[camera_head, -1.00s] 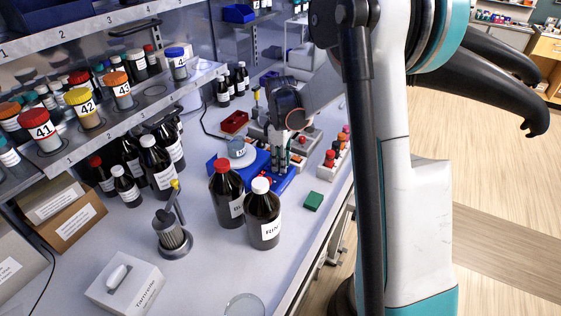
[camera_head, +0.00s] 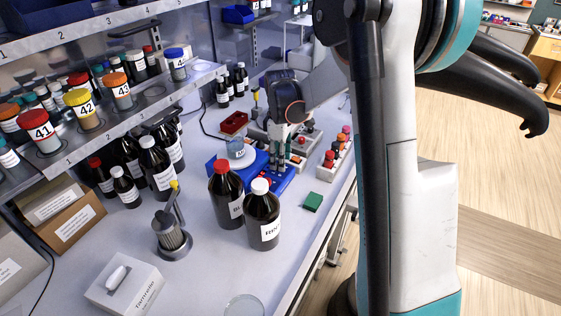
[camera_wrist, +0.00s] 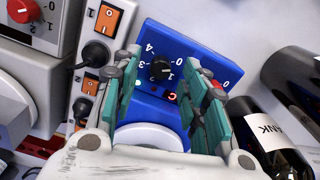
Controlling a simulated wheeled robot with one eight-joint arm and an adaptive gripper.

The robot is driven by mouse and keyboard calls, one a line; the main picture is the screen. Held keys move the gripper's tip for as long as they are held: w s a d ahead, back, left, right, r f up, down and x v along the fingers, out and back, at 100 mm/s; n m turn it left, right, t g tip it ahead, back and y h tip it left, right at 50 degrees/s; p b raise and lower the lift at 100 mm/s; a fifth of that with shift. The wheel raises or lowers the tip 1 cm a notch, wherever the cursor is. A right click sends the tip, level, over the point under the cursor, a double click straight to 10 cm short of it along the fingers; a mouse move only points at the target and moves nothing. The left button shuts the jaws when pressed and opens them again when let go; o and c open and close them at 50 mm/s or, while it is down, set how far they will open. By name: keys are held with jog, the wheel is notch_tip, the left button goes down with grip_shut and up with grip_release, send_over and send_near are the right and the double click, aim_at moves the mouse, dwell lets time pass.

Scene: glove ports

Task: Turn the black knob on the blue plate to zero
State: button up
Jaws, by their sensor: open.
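The blue plate (camera_wrist: 200,60) is a blue device with a white round top (camera_wrist: 150,135). Its front panel carries a black knob (camera_wrist: 160,70) with white numerals around it and a small lit red mark beside it. I cannot tell for certain which numeral the knob points to. My gripper (camera_wrist: 161,62) is open, with one finger on each side of the knob in the wrist view and a gap to it on both sides. In the head view the blue plate (camera_head: 284,182) lies below my gripper (camera_head: 280,167), and the knob is hidden or too small there.
A red-capped dark bottle (camera_head: 227,195) and a white-capped one (camera_head: 263,215) stand close in front of the blue plate. A grey device with orange switches (camera_wrist: 108,20) is beside it. A green block (camera_head: 313,201) lies near the bench edge.

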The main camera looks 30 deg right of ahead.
notch_tip(320, 180, up, 10)
dwell(0.4)
jog(key=shift+s, duration=0.1)
